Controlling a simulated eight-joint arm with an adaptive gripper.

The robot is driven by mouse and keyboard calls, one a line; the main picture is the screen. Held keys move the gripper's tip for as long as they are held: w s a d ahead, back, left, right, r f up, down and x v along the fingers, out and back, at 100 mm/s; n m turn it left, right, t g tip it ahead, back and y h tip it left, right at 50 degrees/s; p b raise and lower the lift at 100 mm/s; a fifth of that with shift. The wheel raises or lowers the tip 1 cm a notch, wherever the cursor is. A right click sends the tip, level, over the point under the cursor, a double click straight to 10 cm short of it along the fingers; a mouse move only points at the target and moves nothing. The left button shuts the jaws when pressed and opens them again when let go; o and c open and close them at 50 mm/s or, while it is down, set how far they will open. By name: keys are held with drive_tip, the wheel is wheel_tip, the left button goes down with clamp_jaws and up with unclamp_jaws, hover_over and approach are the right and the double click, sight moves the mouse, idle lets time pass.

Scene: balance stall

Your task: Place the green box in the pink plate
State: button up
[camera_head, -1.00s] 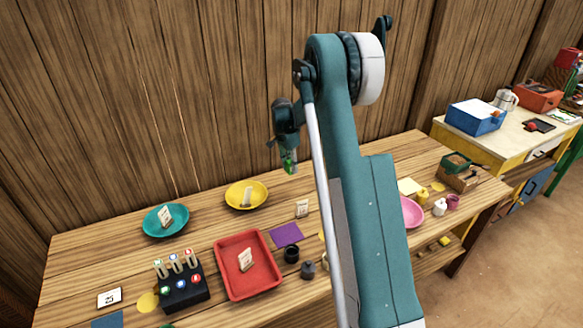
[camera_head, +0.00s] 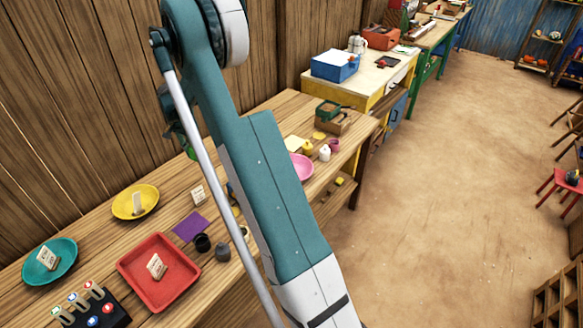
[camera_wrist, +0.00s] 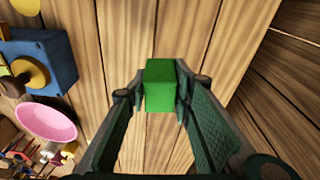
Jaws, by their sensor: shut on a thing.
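My gripper (camera_wrist: 160,82) is shut on the green box (camera_wrist: 159,97), which sits between its two fingers in the wrist view. In the head view a bit of the green box (camera_head: 191,153) shows behind my arm, above the table, and most of the gripper is hidden. The pink plate (camera_head: 301,167) lies on the wooden table to the right of the gripper, partly covered by my arm. It also shows in the wrist view (camera_wrist: 45,122) at the left, apart from the box.
A purple sheet (camera_head: 190,227) and dark pots lie nearby. Small jars (camera_head: 324,153) stand right of the pink plate. A plank wall rises behind.

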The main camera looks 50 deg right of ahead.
drive_tip(key=s+d, duration=1.3)
drive_tip(key=s, duration=0.3)
drive_tip(key=s+d+m, duration=0.1)
drive_tip(key=s+d, duration=1.2)
drive_tip(key=s, duration=0.4)
drive_tip(key=shift+d+r, duration=0.15)
drive_tip(key=shift+r, duration=0.1)
drive_tip(key=shift+f, duration=3.15)
drive_tip(key=shift+f, duration=1.85)
drive_tip(key=shift+f+b, duration=0.15)
drive_tip(key=shift+b, duration=0.2)
drive_tip(key=o, duration=0.9)
